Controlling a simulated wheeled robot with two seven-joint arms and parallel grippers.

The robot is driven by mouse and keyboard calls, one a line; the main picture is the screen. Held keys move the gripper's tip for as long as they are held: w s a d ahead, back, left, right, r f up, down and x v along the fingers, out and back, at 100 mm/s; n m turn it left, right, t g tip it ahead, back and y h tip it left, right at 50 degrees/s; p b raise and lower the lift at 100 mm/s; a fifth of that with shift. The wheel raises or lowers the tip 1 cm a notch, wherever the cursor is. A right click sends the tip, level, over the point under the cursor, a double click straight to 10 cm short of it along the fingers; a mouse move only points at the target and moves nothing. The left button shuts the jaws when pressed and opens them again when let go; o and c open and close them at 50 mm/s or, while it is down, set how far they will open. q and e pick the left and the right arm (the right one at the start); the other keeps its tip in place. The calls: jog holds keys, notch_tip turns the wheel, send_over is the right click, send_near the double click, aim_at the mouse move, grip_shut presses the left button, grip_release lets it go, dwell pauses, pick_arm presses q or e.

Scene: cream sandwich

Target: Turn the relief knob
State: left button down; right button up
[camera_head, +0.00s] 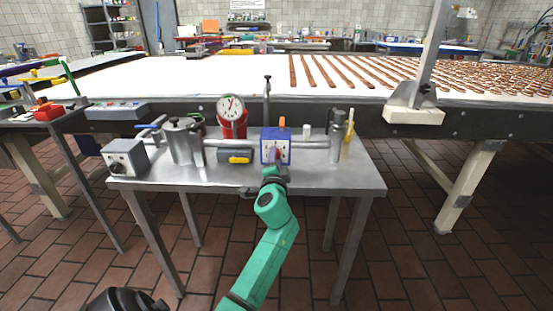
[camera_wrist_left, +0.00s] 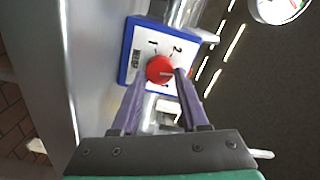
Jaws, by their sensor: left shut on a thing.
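The relief knob is a round red knob (camera_wrist_left: 160,70) on the white face of a blue box (camera_wrist_left: 127,56); marks 1 and 2 show beside it, and a pale line crosses it. The blue box (camera_head: 264,147) stands on the metal table in the head view. My left gripper (camera_head: 277,168) is in front of it, at the end of my green arm. In the left wrist view my left gripper (camera_wrist_left: 162,77) has its two purple fingers on either side of the red knob, shut on it. My right gripper is not in view.
A white conveyor (camera_head: 220,80) runs behind. The table's front right is clear.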

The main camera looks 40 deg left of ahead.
pick_arm(q)
jog(key=shift+a+r, duration=0.1)
jog(key=c, duration=0.7)
grip_release()
jog(key=shift+o, duration=1.4)
jog(key=shift+a, duration=0.15)
jog(key=shift+s+d, duration=0.15)
jog(key=shift+d, duration=0.1)
jog(key=b+v, duration=0.1)
jog(key=v, duration=1.3)
